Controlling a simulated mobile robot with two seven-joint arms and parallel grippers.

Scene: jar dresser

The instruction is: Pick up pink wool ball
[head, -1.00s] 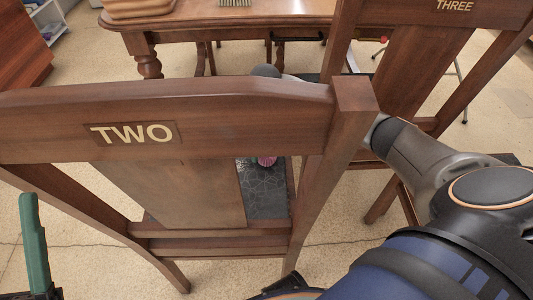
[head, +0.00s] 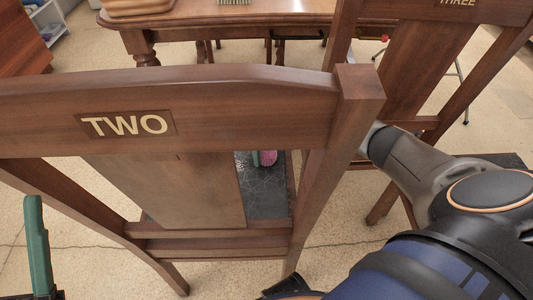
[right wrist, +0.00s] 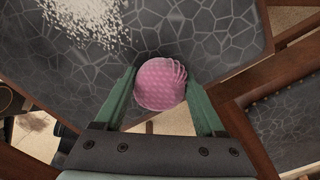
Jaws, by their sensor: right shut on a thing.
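The pink wool ball (right wrist: 158,84) sits between the two green fingers of my right gripper (right wrist: 160,92) in the right wrist view. The fingers press on its sides. Behind it is the dark, crackle-patterned chair seat (right wrist: 215,45). In the head view, the ball (head: 268,157) shows with a green finger in the gap beside the back panel of chair TWO (head: 200,100). It looks above the seat (head: 265,200), but I cannot tell how high. One green finger of my left gripper (head: 37,245) shows at the lower left edge. Its other finger is hidden.
Chair TWO's wooden back stands between the head camera and the ball. Chair THREE (head: 405,75) is at the right, beyond my right arm. A wooden table (head: 270,15) stands behind. White grains (right wrist: 90,15) lie on the dark surface in the wrist view.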

